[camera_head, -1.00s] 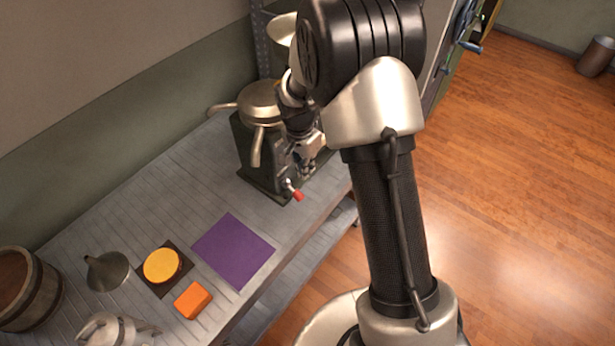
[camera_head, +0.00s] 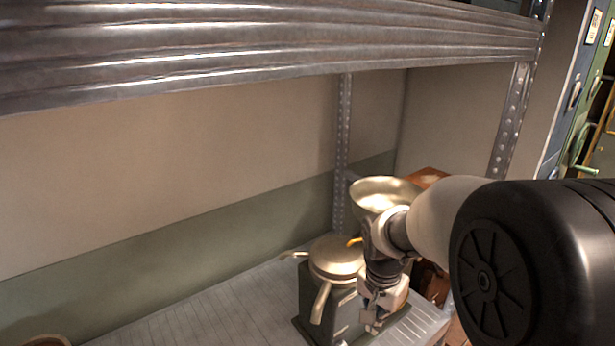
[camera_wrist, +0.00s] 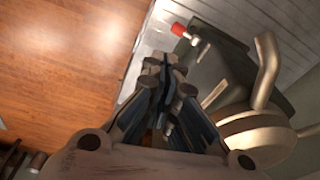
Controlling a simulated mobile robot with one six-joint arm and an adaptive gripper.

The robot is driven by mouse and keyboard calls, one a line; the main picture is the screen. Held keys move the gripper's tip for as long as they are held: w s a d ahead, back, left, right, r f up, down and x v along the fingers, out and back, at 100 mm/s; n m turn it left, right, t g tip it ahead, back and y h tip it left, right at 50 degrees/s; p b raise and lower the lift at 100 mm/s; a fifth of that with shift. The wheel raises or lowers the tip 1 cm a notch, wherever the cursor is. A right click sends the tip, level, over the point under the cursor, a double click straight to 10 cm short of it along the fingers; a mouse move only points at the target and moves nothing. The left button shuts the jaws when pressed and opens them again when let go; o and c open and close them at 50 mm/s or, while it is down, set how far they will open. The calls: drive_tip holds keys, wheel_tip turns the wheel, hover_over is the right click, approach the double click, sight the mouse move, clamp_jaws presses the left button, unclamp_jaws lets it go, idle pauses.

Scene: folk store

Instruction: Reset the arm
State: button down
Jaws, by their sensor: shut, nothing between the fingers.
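My gripper (camera_head: 372,325) hangs pointing down at the right side of the head view, in front of a dark machine with a brass-coloured lid (camera_head: 336,257) and handles. In the wrist view my gripper (camera_wrist: 165,65) has its fingers together with nothing between them. The machine shows at the right of the wrist view, with its round lid (camera_wrist: 245,135) and a red-tipped lever (camera_wrist: 180,30). I cannot tell the exact gap between my gripper and the machine.
A brass bowl-shaped pan (camera_head: 384,190) stands behind my wrist. A metal shelf beam (camera_head: 260,50) crosses the top, with a perforated upright (camera_head: 510,115) at right.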

drive_tip(key=s+r+n+t, duration=0.1)
drive_tip(key=s+r+n, duration=0.2)
drive_tip(key=s, duration=0.4)
drive_tip(key=s+r+n+t, duration=0.1)
drive_tip(key=s+r+n, duration=0.1)
drive_tip(key=s+r, duration=0.3)
drive_tip(key=s+a+r+n+t, duration=0.1)
drive_tip(key=s+r+n, duration=0.2)
drive_tip(key=s, duration=0.8)
drive_tip(key=shift+s+r+n+y, duration=0.15)
drive_tip(key=shift+r+n+y, duration=0.2)
drive_tip(key=shift+r, duration=0.25)
